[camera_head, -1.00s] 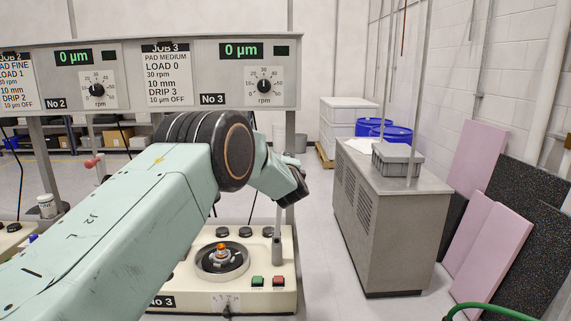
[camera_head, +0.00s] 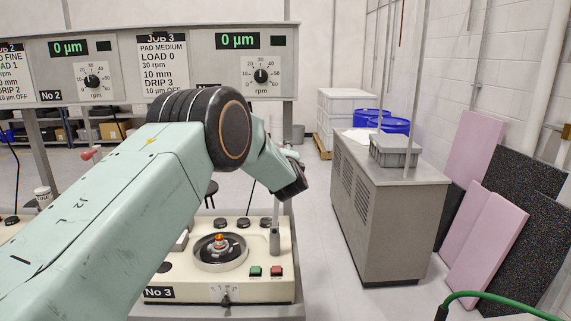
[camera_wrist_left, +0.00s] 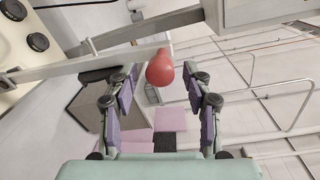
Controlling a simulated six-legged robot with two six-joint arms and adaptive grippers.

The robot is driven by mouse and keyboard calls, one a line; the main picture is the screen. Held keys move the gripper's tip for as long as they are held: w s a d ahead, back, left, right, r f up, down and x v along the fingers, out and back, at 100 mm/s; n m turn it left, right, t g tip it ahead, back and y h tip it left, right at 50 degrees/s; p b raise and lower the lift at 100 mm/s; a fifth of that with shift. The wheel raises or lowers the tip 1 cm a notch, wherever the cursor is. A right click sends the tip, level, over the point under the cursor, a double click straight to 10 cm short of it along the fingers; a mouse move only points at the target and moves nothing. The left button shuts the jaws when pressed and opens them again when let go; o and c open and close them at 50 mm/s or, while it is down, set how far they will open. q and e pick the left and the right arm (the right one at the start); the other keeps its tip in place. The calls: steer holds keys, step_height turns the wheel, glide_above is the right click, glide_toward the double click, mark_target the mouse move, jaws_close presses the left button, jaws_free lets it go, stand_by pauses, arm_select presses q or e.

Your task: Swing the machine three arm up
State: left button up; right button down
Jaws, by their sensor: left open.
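Machine three (camera_head: 205,280) is a cream unit labelled No 3, with a small round turntable (camera_head: 220,252) and an orange-topped piece on it. A grey post (camera_head: 275,238) stands at its right side. In the left wrist view a pale bar (camera_wrist_left: 100,66) crosses the picture, with a red ball knob (camera_wrist_left: 160,70) at its right part. My left gripper (camera_wrist_left: 160,84) is open, its fingers on either side of the knob with gaps showing. In the head view my left arm hides much of the machine's upper space; its dark wrist end (camera_head: 291,182) hangs above the post. My right gripper is not in view.
A control panel (camera_head: 200,65) for No 2 and No 3 spans behind my arm. A grey cabinet (camera_head: 385,210) with a grey bin stands at right. Pink and black boards lean on the wall. Clear floor lies between machine three and the cabinet.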

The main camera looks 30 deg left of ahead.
arm_select(q)
steer(key=v, duration=1)
steer(key=shift+s+d, duration=0.2)
steer(key=shift+a, duration=0.1)
